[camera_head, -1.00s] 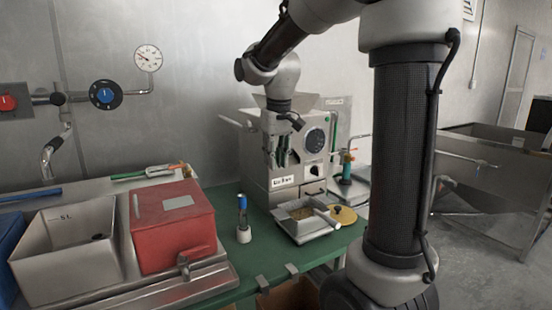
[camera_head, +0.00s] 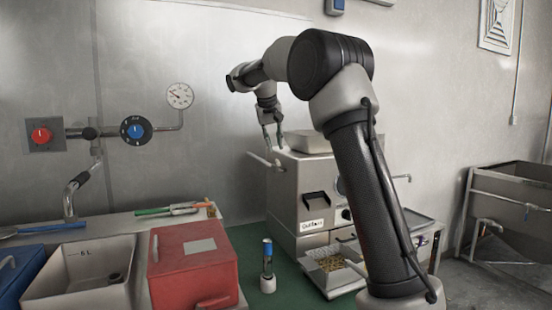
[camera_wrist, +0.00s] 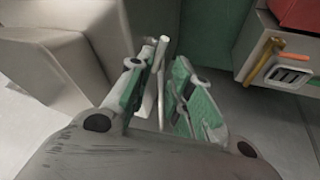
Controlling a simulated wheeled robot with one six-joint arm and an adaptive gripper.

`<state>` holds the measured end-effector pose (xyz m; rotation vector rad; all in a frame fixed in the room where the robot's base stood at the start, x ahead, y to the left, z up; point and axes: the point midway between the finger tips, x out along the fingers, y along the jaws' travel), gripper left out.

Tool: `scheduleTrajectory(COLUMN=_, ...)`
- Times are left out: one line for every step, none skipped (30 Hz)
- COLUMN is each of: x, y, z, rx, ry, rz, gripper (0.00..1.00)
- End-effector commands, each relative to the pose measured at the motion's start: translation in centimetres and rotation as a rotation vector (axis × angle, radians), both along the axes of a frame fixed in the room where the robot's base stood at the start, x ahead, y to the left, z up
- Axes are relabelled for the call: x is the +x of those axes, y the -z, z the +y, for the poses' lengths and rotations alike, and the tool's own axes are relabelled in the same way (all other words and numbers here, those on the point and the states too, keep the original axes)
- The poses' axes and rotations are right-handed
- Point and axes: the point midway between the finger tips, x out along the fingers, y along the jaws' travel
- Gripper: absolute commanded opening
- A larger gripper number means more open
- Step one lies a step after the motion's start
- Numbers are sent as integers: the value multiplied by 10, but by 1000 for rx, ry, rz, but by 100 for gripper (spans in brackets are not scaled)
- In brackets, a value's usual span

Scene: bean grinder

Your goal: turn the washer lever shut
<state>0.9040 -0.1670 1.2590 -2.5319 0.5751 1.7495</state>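A pale rod-like lever (camera_head: 260,159) sticks out from the upper left side of the grey metal machine (camera_head: 297,195); I take it for the washer lever. My gripper (camera_head: 271,144) points down just over the lever and the machine's top left edge. In the wrist view the gripper (camera_wrist: 158,98) has its two green-padded fingers apart, with the pale lever (camera_wrist: 161,60) in the gap between them. A space shows between the lever and the right finger; whether the left finger touches it I cannot tell.
A red box (camera_head: 193,265) and a sink basin (camera_head: 92,275) stand at the left. A blue-topped bottle (camera_head: 267,268) and a tray of beans (camera_head: 335,272) stand at the front. Wall knobs (camera_head: 136,130) and a gauge (camera_head: 180,95) are at the left. Another metal sink (camera_head: 510,210) is at the right.

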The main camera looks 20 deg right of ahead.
Motion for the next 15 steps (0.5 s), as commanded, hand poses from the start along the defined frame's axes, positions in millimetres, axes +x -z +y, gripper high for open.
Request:
scheduleTrajectory(x=2, y=7, z=-2, rx=0, ry=1, rz=2, gripper=21)
scheduleTrajectory(x=3, y=12, z=-4, rx=0, ry=1, rz=3, gripper=21)
scheduleTrajectory(x=5, y=18, z=-6, rx=0, ry=0, rz=3, gripper=21)
scheduleTrajectory(x=7, y=23, z=-7, rx=1, ry=0, rz=3, gripper=21)
scheduleTrajectory(x=9, y=28, z=-9, rx=0, ry=0, rz=4, gripper=21)
scheduleTrajectory(x=11, y=34, z=-11, rx=1, ry=0, rz=3, gripper=21)
scheduleTrajectory(x=12, y=38, z=-13, rx=1, ry=1, rz=3, gripper=21)
scheduleTrajectory(x=13, y=43, z=-14, rx=1, ry=0, rz=2, gripper=21)
scheduleTrajectory(x=16, y=48, z=-16, rx=0, ry=-1, rz=2, gripper=21)
scheduleTrajectory(x=17, y=52, z=-17, rx=0, ry=-1, rz=2, gripper=21)
scheduleTrajectory(x=18, y=55, z=-17, rx=1, ry=0, rz=3, gripper=21)
scheduleTrajectory(x=19, y=58, z=-18, rx=1, ry=-1, rz=2, gripper=21)
scheduleTrajectory(x=20, y=60, z=-19, rx=1, ry=-1, rz=1, gripper=21)
scheduleTrajectory(x=20, y=61, z=-19, rx=1, ry=-2, rz=0, gripper=21)
scheduleTrajectory(x=21, y=62, z=-20, rx=1, ry=-2, rz=0, gripper=21)
